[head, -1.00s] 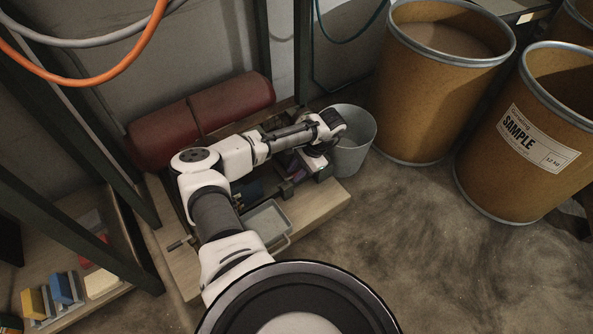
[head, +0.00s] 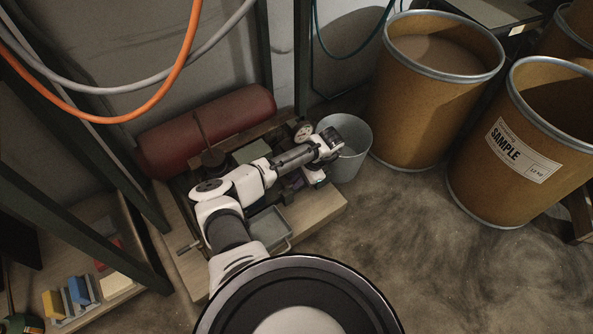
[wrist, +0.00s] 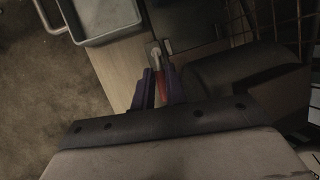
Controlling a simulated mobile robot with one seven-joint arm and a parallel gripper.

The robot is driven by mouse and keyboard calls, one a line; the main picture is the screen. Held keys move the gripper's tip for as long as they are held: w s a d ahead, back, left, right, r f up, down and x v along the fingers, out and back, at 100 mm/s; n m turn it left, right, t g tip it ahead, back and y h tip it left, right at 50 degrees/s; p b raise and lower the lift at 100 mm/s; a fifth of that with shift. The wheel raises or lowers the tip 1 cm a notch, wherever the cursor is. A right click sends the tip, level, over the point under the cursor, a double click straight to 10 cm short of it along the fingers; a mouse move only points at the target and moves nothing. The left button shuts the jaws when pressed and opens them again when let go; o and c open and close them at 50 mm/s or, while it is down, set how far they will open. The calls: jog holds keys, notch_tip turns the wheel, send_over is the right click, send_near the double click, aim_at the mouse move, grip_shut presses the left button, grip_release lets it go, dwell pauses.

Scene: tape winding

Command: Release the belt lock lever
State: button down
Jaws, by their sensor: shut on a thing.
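The lever has a red handle (wrist: 162,88) and a metal pivot end (wrist: 155,53), both seen in the wrist view. My gripper (wrist: 160,82) has purple fingers on either side of the red handle and is shut on it. The handle is partly hidden between the fingers. In the head view my arm reaches over the wooden bench (head: 318,211) and its wrist covers the lever, which I cannot make out there.
A grey tray (head: 271,222) sits near the bench's front. A dark red cylinder (head: 207,131) lies behind, and a grey bucket (head: 347,163) stands at right. Brown drums (head: 425,110) stand farther right. Coloured blocks (head: 80,290) lie at lower left. The floor at front right is clear.

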jog(key=shift+s+d+r+m+t+p, duration=0.3)
jog(key=shift+m+p, duration=0.5)
jog(key=shift+p, duration=3.1)
jog(key=shift+s+a+f+m+t+h+p, duration=0.1)
jog(key=shift+s+a+m+t+h+p, duration=0.45)
jog(key=shift+m+p, duration=2.5)
jog(key=shift+s+a+f+m+t+h+p, duration=0.15)
jog(key=shift+s+m+t+h+p, duration=0.8)
jog(key=shift+m+p, duration=2.05)
jog(key=shift+s+a+f+m+t+h+p, duration=0.2)
jog(key=shift+s+m+t+h+p, duration=0.95)
jog(key=shift+p, duration=3.4)
jog(key=shift+w+a+r+m+g+y, duration=0.1)
jog(key=shift+w+m+g+y, duration=0.15)
jog(key=shift+w+m+y, duration=0.4)
jog(key=c, duration=1.7)
grip_release()
jog(key=shift+w, duration=0.1)
jog(key=shift+r, duration=0.15)
